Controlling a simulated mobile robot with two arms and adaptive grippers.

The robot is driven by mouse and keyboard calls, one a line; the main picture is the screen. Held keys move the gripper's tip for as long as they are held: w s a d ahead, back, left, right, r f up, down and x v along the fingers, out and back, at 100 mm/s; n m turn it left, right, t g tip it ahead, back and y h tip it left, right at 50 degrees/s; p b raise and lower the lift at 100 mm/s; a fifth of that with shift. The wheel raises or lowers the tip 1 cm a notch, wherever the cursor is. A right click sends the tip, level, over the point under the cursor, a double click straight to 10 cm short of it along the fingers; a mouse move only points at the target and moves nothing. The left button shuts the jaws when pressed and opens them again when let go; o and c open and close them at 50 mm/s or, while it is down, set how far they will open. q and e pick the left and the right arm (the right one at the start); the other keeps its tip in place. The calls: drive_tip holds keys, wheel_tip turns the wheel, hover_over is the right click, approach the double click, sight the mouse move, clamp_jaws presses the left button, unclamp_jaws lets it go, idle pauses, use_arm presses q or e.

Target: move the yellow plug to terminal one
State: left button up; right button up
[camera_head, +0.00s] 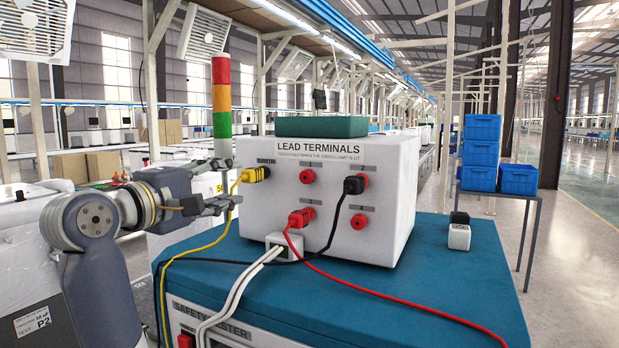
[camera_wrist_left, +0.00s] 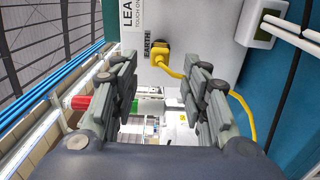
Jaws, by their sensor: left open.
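The yellow plug (camera_head: 255,174) sits in the terminal at the left end of the upper row on the white LEAD TERMINALS box (camera_head: 392,222). The wrist view shows the yellow plug (camera_wrist_left: 161,52) beside the label EARTH. My left gripper (camera_head: 236,183) is open and empty, just left of the plug, with its fingers pointing at the box. In the wrist view the left gripper (camera_wrist_left: 160,78) has the plug ahead, between its finger lines and apart from them. A bare red socket (camera_head: 307,176) is right of the plug; its small label is unreadable. My right gripper is not in view.
A black plug (camera_head: 355,185) and a red plug (camera_head: 300,217) occupy other terminals; another red socket (camera_head: 360,221) is bare. The yellow cable (camera_head: 200,248) hangs near my left gripper. A red-orange-green signal tower (camera_head: 221,95) stands behind; whether it is lit is unclear.

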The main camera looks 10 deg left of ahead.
sight(246, 176)
use_arm(q)
drive_tip(key=x, duration=0.4)
drive_tip(key=shift+s, duration=0.1)
drive_tip(key=p+x, duration=0.1)
drive_tip(key=x, duration=0.2)
drive_tip(key=shift+p, duration=0.4)
drive_tip(key=shift+w+d, duration=0.15)
drive_tip(key=shift+w, duration=0.3)
drive_tip(key=shift+w+f, duration=0.1)
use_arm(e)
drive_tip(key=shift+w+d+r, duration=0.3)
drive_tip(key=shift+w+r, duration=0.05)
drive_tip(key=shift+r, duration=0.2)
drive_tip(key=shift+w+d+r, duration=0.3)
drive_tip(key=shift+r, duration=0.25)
use_arm(q)
drive_tip(key=shift+p, duration=0.3)
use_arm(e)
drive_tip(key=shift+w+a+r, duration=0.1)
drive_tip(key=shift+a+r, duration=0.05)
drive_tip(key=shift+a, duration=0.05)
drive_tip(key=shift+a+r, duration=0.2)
use_arm(q)
drive_tip(key=shift+p, duration=0.45)
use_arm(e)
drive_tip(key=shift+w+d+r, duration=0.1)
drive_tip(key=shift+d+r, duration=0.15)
